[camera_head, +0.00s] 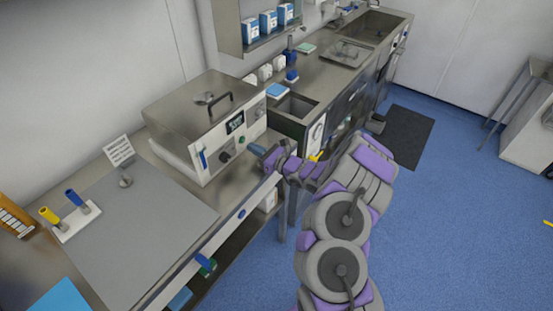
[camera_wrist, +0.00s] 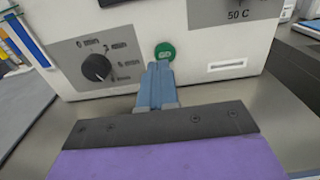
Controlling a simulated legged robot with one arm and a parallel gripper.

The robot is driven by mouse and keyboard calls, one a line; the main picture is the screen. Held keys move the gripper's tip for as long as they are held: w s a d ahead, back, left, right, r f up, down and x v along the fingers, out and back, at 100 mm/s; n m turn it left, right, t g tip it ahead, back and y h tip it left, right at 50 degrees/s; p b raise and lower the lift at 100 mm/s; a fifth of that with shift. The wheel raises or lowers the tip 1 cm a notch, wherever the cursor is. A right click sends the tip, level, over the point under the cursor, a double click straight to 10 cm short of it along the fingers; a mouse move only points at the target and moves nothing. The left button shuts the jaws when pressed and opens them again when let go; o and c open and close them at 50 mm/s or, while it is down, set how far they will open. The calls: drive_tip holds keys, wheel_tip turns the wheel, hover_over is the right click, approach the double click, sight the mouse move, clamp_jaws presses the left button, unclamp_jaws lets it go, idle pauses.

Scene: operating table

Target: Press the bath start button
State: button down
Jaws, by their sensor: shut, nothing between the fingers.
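The bath is a steel box with a lid and a white front (camera_head: 205,120) on the metal bench in the head view; its front fills the wrist view (camera_wrist: 200,75). A round green button (camera_wrist: 165,51) with white lettering, apparently "GO", is on that front, and it shows small in the head view (camera_head: 242,141). My gripper (camera_wrist: 158,66) is shut and empty, its blue fingertips just below the button in the picture and overlapping its lower edge. I cannot tell whether they touch it. In the head view my gripper (camera_head: 258,151) is close in front of the bath.
A black dial (camera_wrist: 97,67) is left of the button and a slotted plate (camera_wrist: 227,65) right of it. A display (camera_head: 235,122) is above. A grey mat (camera_head: 140,240) lies left on the bench.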

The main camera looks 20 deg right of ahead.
drive_tip(key=p+v, duration=0.1)
drive_tip(key=v, duration=0.9)
drive_tip(key=shift+w+d+p, duration=0.2)
drive_tip(key=shift+w+p, duration=0.05)
drive_tip(key=shift+p, duration=0.05)
drive_tip(key=shift+d+f, duration=0.1)
drive_tip(key=shift+d, duration=0.1)
drive_tip(key=shift+d, duration=0.2)
drive_tip(key=shift+a, duration=0.15)
